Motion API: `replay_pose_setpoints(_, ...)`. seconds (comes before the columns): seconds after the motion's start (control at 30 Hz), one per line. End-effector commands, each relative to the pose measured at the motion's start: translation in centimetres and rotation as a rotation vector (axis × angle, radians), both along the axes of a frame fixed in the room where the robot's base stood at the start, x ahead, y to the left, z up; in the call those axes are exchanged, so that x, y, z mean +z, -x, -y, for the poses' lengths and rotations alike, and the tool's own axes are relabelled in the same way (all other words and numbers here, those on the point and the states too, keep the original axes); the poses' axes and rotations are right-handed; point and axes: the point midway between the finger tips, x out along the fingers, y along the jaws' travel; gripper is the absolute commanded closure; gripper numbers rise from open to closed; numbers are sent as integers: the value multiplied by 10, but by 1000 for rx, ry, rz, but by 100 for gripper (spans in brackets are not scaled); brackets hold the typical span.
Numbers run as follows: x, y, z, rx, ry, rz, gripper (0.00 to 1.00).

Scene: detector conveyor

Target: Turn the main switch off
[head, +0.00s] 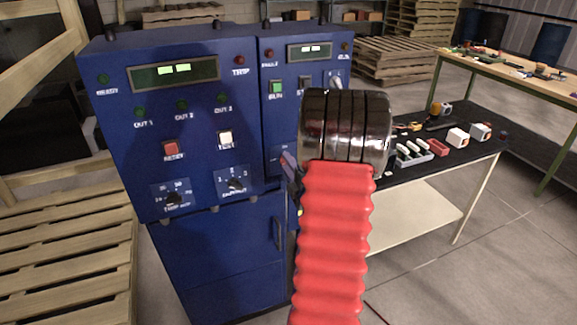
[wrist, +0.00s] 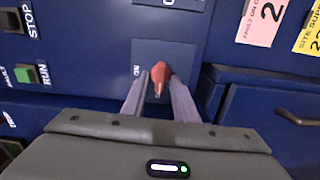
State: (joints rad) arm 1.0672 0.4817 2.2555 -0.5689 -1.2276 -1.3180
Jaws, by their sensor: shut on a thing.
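The main switch (wrist: 159,75) is a small red handle on a blue plate of the cabinet's right-hand panel. In the wrist view an "ON" label shows just left of it. My gripper (wrist: 160,86) has its two grey fingers closed on either side of the red handle, gripping it. The handle points roughly toward the camera's lower edge. In the head view my red-sleeved arm hides the switch, and only a bit of my gripper (head: 290,168) shows at the cabinet front.
The blue cabinet (head: 215,255) has a green RUN button (wrist: 26,74) and a STOP button (wrist: 14,20) near my gripper. A handle (wrist: 296,117) sticks out to the right in the wrist view. A black-topped table (head: 480,152) with small parts stands right; wooden pallets (head: 60,250) lie left.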

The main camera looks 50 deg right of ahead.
Motion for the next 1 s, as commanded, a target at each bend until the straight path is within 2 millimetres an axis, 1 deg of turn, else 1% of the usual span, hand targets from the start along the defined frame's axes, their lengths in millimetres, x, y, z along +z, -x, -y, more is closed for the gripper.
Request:
replay_pose_setpoints(0.03, -3, -1, -3, 7, 10, -14, 96)
replay_pose_setpoints(0.2, -4, -1, -3, 6, 38, -32, 96)
replay_pose_setpoints(0.6, -5, 0, -2, 3, 41, -36, 96)
replay_pose_setpoints(0.63, -5, 0, -2, 2, 41, -36, 72)
replay_pose_setpoints(0.67, -5, 0, -2, 2, 41, -36, 70)
replay_pose_setpoints(1.0, -3, 1, -1, 0, 43, -33, 70)
